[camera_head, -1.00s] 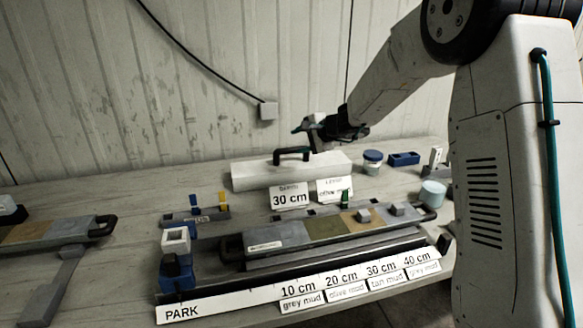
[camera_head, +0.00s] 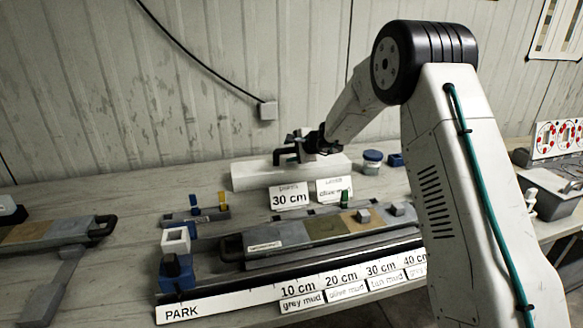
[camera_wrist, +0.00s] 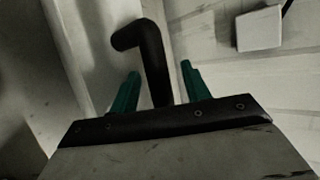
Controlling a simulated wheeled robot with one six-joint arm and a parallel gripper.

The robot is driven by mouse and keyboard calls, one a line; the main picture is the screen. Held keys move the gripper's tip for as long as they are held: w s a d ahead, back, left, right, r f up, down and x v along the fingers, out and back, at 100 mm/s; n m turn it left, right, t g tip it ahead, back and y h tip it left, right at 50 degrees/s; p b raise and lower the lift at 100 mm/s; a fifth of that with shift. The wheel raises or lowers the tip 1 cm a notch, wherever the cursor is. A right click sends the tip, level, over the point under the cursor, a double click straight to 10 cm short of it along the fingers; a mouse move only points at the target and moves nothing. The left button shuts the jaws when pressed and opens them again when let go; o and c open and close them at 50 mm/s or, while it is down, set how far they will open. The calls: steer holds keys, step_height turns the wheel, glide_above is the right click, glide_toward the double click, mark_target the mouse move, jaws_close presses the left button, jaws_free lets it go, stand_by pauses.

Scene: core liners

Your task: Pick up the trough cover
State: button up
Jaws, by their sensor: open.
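The trough cover (camera_head: 255,176) is a long white block-like lid lying at the back of the table against the wall side. Its black bar handle (camera_head: 284,157) stands on top. My gripper (camera_head: 301,146) is at the handle's right end, above the cover. In the wrist view, the dark handle (camera_wrist: 152,50) shows in the gap between the two green fingertips of my open gripper (camera_wrist: 160,82). Whether the fingers touch it I cannot tell. Part of the handle is hidden behind my gripper in the head view.
The 30 cm card (camera_head: 290,197) and another card (camera_head: 334,189) stand in front of the cover. A core liner (camera_head: 330,228) lies in a rack nearer me. A wall box (camera_head: 268,110) with a cable is behind.

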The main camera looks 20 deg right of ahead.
jaws_close()
steer(key=shift+r, duration=0.1)
